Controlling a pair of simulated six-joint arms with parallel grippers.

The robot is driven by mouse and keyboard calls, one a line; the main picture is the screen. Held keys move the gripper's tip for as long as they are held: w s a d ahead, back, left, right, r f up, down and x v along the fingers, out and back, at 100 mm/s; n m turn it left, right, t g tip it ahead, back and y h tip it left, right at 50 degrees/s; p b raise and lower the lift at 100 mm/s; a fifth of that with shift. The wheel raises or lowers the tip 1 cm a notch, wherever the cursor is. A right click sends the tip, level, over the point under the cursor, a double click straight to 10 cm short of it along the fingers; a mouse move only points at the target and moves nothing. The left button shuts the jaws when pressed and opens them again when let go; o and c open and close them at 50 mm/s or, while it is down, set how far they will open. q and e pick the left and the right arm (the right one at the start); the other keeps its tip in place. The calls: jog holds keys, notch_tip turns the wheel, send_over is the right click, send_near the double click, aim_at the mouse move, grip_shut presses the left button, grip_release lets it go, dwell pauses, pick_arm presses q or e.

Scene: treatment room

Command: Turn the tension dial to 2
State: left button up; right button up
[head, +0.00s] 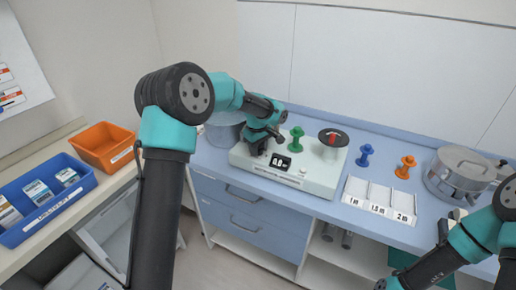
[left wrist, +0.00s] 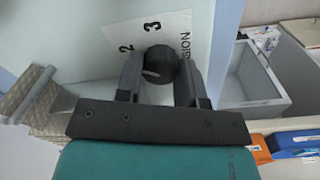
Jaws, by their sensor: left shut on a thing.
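The tension dial (left wrist: 160,65) is a dark round knob on the pale machine (head: 318,180). In the left wrist view it sits between the two fingers of my left gripper (left wrist: 160,80), which is shut on it. A pale line shows on the knob's left side. The printed numbers 2 and 3 and part of the word TENSION show around it; other marks are hidden. In the head view my left gripper (head: 262,145) is at the machine's left end and hides the dial. My right arm is at the lower right, and its jaw state is unclear.
The machine carries a display (head: 280,162), a green spool (head: 296,140) and a black disc (head: 333,137). A blue spool (head: 365,156), an orange spool (head: 405,167), a labelled white tray (head: 381,196) and a metal pot (head: 458,174) stand to the right. Bins stand at left.

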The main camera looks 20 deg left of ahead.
dwell(0.4)
pick_arm(q)
jog(key=o, duration=0.9)
jog(key=r, duration=1.7)
jog(key=shift+s+a+r, duration=0.15)
jog(key=shift+s+r, duration=0.1)
